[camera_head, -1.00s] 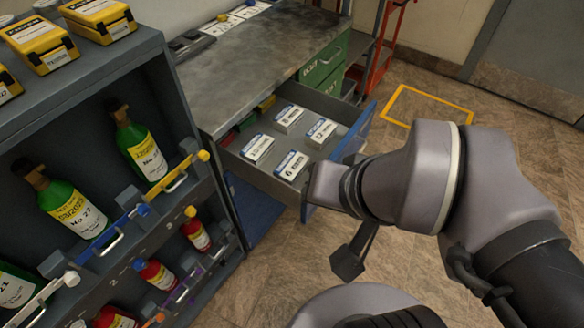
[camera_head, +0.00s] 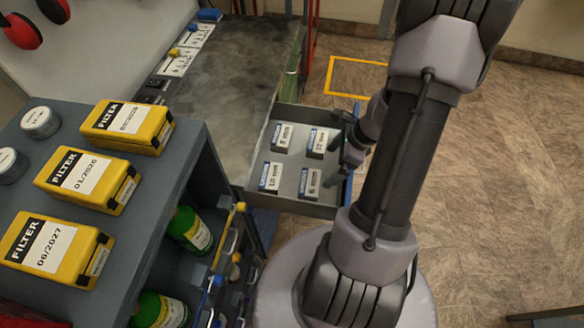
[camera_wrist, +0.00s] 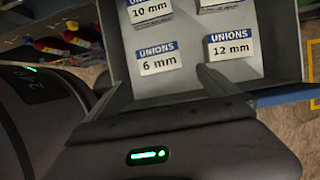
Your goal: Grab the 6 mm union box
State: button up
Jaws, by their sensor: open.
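The 6 mm union box (camera_head: 310,182) is a small white box with a blue band. It sits in the open drawer at the near right of the group in the head view. In the wrist view the 6 mm box (camera_wrist: 159,59) stands just ahead of my gripper, roughly between the fingers, apart from them. My gripper (camera_head: 340,162) is open and empty at the drawer's right side, near the 6 mm and 12 mm boxes. The right finger (camera_wrist: 215,80) points towards the gap between the 6 mm and 12 mm boxes in the wrist view.
The 12 mm box (camera_head: 318,142), 10 mm box (camera_head: 271,177) and 8 mm box (camera_head: 284,137) share the drawer (camera_head: 295,207). Its walls surround them. A dark rack with yellow filter boxes (camera_head: 88,178) stands at left.

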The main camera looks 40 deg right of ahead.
aim_at(310, 182)
jog(key=b+x, duration=0.3)
jog(key=x, duration=0.4)
jog(key=shift+f, duration=0.4)
jog(key=b+x, duration=0.1)
jog(key=x, duration=0.1)
jog(key=b+x, duration=0.1)
jog(key=x, duration=0.1)
jog(key=b+x, duration=0.2)
jog(key=shift+a+r, duration=0.1)
jog(key=shift+a, duration=0.2)
jog(key=shift+r, duration=0.1)
jog(key=shift+r, duration=0.1)
jog(key=c, duration=1.4)
